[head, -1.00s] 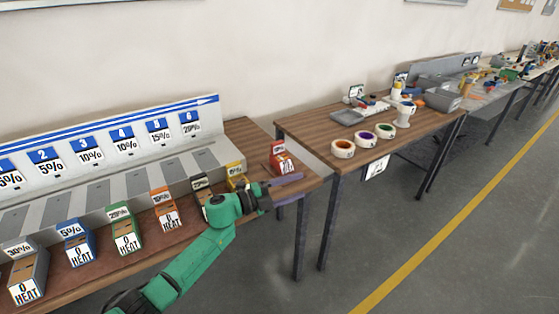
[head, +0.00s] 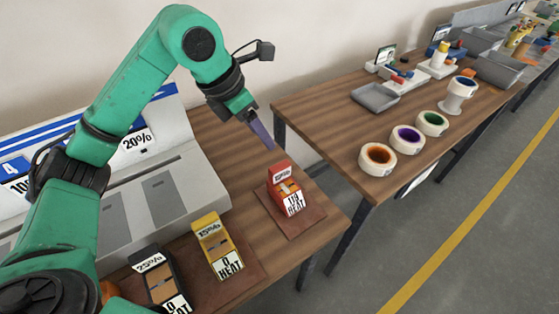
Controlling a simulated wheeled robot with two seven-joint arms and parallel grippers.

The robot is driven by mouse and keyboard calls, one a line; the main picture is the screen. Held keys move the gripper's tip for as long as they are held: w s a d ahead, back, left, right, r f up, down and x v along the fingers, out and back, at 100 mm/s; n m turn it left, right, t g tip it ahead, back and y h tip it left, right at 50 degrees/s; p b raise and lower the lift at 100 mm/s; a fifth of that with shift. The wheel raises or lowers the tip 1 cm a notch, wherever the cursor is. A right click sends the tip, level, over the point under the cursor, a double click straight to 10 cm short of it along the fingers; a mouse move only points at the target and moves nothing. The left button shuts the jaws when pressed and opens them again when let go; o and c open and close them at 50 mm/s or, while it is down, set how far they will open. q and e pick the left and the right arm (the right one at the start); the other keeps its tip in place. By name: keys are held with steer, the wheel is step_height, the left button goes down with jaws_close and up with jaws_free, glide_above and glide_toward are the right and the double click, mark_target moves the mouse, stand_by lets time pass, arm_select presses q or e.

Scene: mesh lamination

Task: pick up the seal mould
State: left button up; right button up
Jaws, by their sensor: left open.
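A red block (head: 285,190) with a white heat label stands on a brown pad (head: 311,217) near the right end of the near wooden table. A yellow block (head: 216,246) marked 15% and a black block (head: 158,279) marked 25% stand to its lower left. No label I can read says which is the seal mould. My left gripper (head: 261,134) is open, with purple fingers pointing down, above and to the upper left of the red block, apart from it. Its fingers look empty. My right gripper is not in view.
A grey sloped rack (head: 165,205) with percentage signs stands behind the blocks. To the right, a second table (head: 330,110) holds tape rolls (head: 407,139), a grey tray (head: 375,97) and other items. A gap separates the tables.

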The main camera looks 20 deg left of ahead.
arm_select(q)
steer(key=p, duration=0.2)
glide_above(279, 166)
steer(key=s+a, duration=0.1)
steer(key=s, duration=0.1)
step_height(279, 166, down, 6)
steer(key=shift+f, duration=0.15)
steer(key=p+x, duration=0.1)
steer(key=x, duration=0.1)
steer(key=p+x, duration=0.1)
steer(key=x, duration=0.3)
steer(key=shift+w+a+p, duration=0.15)
steer(key=shift+a+p, duration=0.15)
steer(key=shift+p, duration=0.1)
steer(key=shift+d+f, duration=0.1)
steer(key=shift+f, duration=0.25)
steer(key=shift+w+f, duration=0.1)
jaws_close()
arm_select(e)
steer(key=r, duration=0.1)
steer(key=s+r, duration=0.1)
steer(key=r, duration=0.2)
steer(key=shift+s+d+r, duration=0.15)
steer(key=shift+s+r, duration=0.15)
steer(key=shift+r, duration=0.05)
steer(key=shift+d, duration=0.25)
